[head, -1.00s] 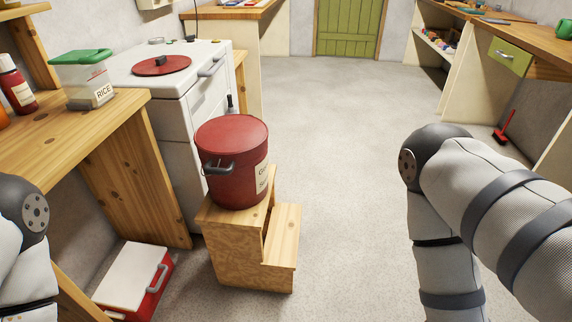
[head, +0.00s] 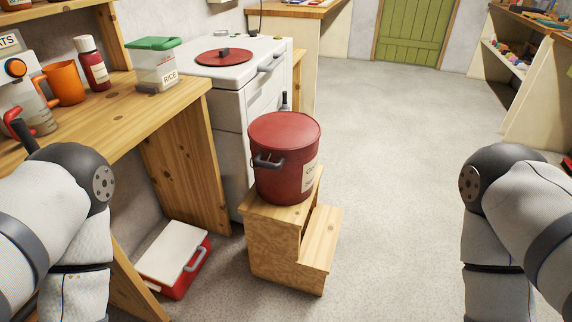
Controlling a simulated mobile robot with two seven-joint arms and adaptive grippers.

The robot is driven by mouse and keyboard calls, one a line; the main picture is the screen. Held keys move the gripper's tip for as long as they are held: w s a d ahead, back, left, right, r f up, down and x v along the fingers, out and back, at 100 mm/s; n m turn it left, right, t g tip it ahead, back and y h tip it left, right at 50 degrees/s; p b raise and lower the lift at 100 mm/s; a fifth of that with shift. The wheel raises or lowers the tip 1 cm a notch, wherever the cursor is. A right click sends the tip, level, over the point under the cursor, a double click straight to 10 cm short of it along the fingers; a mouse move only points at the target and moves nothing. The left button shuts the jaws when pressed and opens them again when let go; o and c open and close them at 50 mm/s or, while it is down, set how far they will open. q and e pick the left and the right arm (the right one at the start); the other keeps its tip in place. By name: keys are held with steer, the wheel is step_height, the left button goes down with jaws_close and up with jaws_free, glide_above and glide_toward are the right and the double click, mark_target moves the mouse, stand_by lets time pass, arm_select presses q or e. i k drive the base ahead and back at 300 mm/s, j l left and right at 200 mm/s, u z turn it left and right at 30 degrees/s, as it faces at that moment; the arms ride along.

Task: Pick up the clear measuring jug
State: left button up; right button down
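At the far left, a clear, greyish vessel (head: 40,122) stands on the wooden counter, partly cut by the frame edge and my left arm. It looks like the measuring jug, but I cannot be certain. A red, curved handle-like piece shows beside it, and I cannot tell what it belongs to. Both my arms show at the lower left and lower right, but neither gripper is in view.
Near the vessel stand an orange mug (head: 66,84), a red bottle (head: 93,64) and a rice container (head: 154,66). A red bucket (head: 284,150) sits on a wooden step stool (head: 320,238). A red-and-white cooler (head: 174,258) lies on the floor. Open floor (head: 400,130) extends rightward.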

mark_target(31, 106)
steer(key=u, duration=1.45)
